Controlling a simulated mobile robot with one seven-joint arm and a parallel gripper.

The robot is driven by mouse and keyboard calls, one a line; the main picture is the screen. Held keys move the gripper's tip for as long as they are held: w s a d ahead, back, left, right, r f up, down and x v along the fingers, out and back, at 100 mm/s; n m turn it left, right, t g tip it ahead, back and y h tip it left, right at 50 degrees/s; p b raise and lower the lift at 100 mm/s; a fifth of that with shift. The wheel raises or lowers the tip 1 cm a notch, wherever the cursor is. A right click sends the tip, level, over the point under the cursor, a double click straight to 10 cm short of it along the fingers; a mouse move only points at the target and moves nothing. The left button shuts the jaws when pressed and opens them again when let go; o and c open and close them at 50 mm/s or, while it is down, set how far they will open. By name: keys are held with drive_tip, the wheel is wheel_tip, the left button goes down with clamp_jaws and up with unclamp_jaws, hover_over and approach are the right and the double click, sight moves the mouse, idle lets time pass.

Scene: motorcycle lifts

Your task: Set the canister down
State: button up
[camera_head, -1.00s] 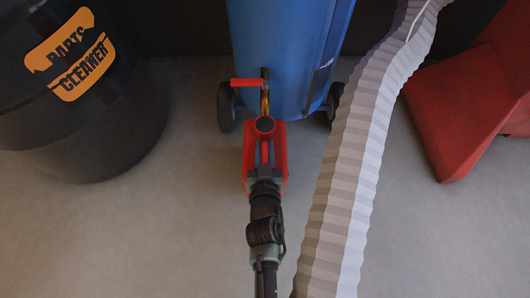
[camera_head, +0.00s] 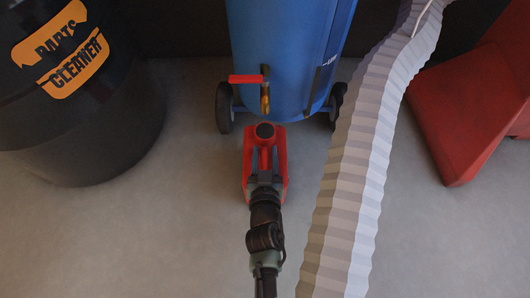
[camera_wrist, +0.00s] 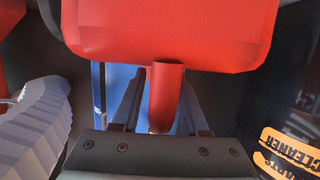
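The canister (camera_head: 265,150) is red with a dark round cap. In the head view it is in front of the blue tank, at the end of my arm. In the wrist view the canister (camera_wrist: 165,30) fills the upper middle, and its red handle bar runs down between my fingers. My gripper (camera_head: 264,184) is shut on this handle; in the wrist view my gripper (camera_wrist: 166,85) has one finger on each side of it. The canister's underside is hidden, so I cannot tell whether it touches the floor.
A blue tank (camera_head: 280,50) on wheels, with a red-handled valve (camera_head: 247,79), stands just behind. A pale ribbed hose (camera_head: 345,200) runs along the right. A black parts cleaner drum (camera_head: 90,130) is at left, a red object (camera_head: 465,115) at right. Bare floor lies left of my arm.

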drive_tip(key=shift+o, duration=0.3)
drive_tip(key=shift+r+p, duration=0.25)
drive_tip(key=shift+p, duration=0.05)
drive_tip(key=p+v, duration=0.6)
drive_tip(key=v, duration=0.6)
drive_tip(key=w+d+r+t+h, duration=0.15)
drive_tip(key=w+r, duration=0.45)
drive_tip(key=r, duration=0.6)
drive_tip(key=w+d+r+m+t, duration=0.1)
drive_tip(key=w+r+t, duration=0.2)
drive_tip(key=w+r, duration=0.55)
drive_tip(key=w+d+r+t+h, duration=0.1)
drive_tip(key=w+r+t, duration=0.15)
drive_tip(key=r, duration=1.15)
wheel_tip(320, 180, up, 16)
drive_tip(key=t, duration=0.1)
drive_tip(key=s+a+r+t+y, duration=0.1)
drive_tip(key=s+r+t, duration=0.1)
drive_tip(key=s+r, duration=0.4)
drive_tip(key=s+a+r+n+t+y, duration=0.1)
drive_tip(key=s+r, duration=0.5)
drive_tip(key=r, duration=0.8)
drive_tip(key=shift+s+a+t, duration=0.4)
drive_tip(key=shift+a+t, duration=0.35)
drive_tip(key=shift+t, duration=0.15)
drive_tip(key=shift+r+y, duration=0.15)
drive_tip(key=shift+y, duration=0.1)
